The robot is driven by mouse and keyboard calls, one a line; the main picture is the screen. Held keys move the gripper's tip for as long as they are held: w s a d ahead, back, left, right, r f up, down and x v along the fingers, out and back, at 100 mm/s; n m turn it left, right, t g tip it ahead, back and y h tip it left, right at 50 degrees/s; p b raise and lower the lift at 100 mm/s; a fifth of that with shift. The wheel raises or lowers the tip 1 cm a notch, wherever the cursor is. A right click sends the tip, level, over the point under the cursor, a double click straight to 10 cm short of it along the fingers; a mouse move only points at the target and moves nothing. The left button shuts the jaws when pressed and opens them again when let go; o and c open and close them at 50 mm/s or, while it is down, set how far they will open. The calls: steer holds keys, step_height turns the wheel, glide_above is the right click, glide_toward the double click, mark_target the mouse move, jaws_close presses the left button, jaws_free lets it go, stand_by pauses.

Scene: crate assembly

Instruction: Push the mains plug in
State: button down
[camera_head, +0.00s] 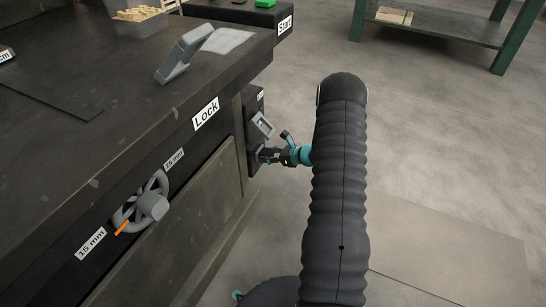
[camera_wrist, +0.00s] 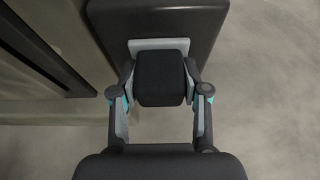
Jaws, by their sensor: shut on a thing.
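The mains plug is a black block (camera_wrist: 162,88) between my gripper's fingers in the wrist view. My gripper (camera_head: 267,155) is shut on it at the side of the bench. In the wrist view the plug's far end lies at a light grey socket plate (camera_wrist: 158,44), and the two overlap. I cannot tell how deep the plug sits, because the plug hides the contact face. The plate is on a dark box (camera_wrist: 205,22), which is fixed to the bench end in the head view (camera_head: 253,108). A grey framed flap (camera_head: 263,125) stands out from this box above my gripper.
The dark bench (camera_head: 60,135) fills the left, with a "Lock" label, a grey handwheel (camera_head: 141,205) and a tilted grey lever (camera_head: 184,55) on top. A bin (camera_head: 142,22) stands at the back. A green-framed table (camera_head: 440,28) stands far right. The floor to the right is clear.

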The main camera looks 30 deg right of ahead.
steer(key=c, duration=0.9)
jaws_free()
steer(key=shift+w+a, duration=0.2)
steer(key=shift+w, duration=0.05)
steer(key=shift+c, duration=0.2)
steer(key=o, duration=0.4)
steer(key=shift+a, duration=0.2)
steer(key=shift+s+d+r, duration=0.1)
steer(key=shift+s+d, duration=0.15)
steer(key=shift+d, duration=0.25)
steer(key=v, duration=1.1)
steer(key=shift+s+d, duration=0.1)
steer(key=shift+s, duration=0.05)
